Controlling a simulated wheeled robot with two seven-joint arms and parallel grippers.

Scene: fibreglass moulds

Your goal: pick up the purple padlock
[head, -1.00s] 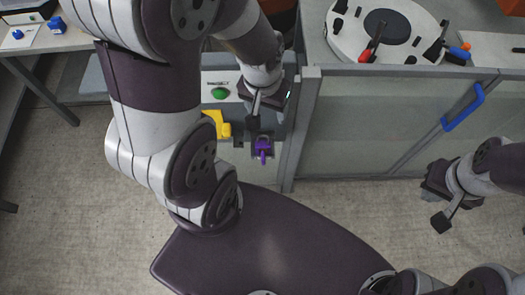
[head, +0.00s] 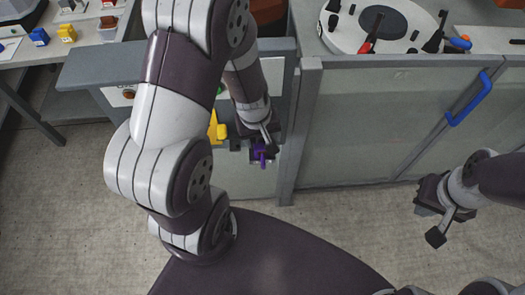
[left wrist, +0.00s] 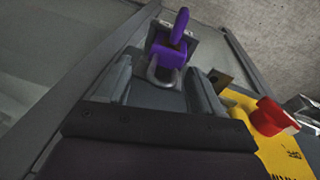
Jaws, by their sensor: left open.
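The purple padlock (head: 262,153) sits low at the front of the grey unit, partly covered by my left gripper in the head view. My left gripper (head: 254,148) is open, right at the padlock. In the left wrist view, the padlock (left wrist: 172,51) shows a purple body, a purple piece sticking out from it and a grey shackle. The shackle lies nearest the gripper, between the lines of the two open fingers (left wrist: 162,82). I cannot tell whether the fingers touch it. My right gripper (head: 430,217) hangs at the far right, away from the padlock; its jaws are unclear.
A yellow object (head: 217,128) stands close left of the padlock; the wrist view shows a red knob (left wrist: 273,117) on it. A grey post (head: 300,130) rises just right of the padlock. A cabinet with a blue handle (head: 469,99) fills the right. Open floor lies in front.

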